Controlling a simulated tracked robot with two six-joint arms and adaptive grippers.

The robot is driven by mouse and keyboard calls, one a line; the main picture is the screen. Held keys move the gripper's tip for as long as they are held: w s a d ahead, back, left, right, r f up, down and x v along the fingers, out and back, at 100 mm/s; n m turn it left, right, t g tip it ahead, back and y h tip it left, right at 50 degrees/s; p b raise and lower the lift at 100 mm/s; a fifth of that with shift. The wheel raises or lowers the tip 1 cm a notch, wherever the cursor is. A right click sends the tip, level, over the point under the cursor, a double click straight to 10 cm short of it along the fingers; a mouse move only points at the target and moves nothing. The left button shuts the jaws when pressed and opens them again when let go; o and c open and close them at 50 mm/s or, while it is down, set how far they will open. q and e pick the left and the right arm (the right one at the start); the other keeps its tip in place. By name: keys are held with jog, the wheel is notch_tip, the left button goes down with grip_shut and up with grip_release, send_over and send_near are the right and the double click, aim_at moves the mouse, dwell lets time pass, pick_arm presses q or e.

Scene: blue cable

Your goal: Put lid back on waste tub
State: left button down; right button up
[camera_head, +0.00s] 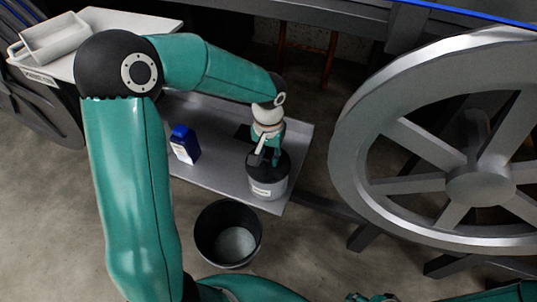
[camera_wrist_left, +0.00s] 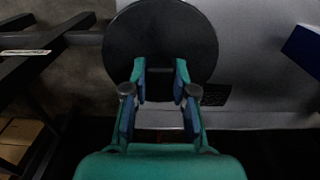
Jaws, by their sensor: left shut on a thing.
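The waste tub (camera_head: 267,188) is a grey cylinder with a pale label, standing at the front right of the grey tabletop in the head view. A round black lid (camera_head: 284,166) is at its top; I cannot tell if it is fully seated. My left gripper (camera_head: 267,158) points down over the lid and is shut on it. In the left wrist view the black lid (camera_wrist_left: 160,30) fills the area beyond the fingers of the left gripper (camera_wrist_left: 160,72); the grip point is partly hidden. Part of what may be my right gripper (camera_head: 372,297) shows at the bottom edge, its jaws unclear.
An open black bin (camera_head: 228,232) is on the floor in front. A large grey spoked wheel (camera_head: 350,130) stands right. A white tray (camera_head: 52,40) is at the back left.

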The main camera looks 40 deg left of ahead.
pick_arm(q)
jog(key=shift+f+b, duration=0.15)
jog(key=shift+b, duration=0.25)
dwell(1.2)
dwell(0.3)
jog(key=c, duration=0.9)
grip_release()
jog(key=shift+o, duration=0.2)
jog(key=o, duration=0.5)
jog(key=shift+r+p, duration=2.6)
jog(key=shift+r, duration=0.95)
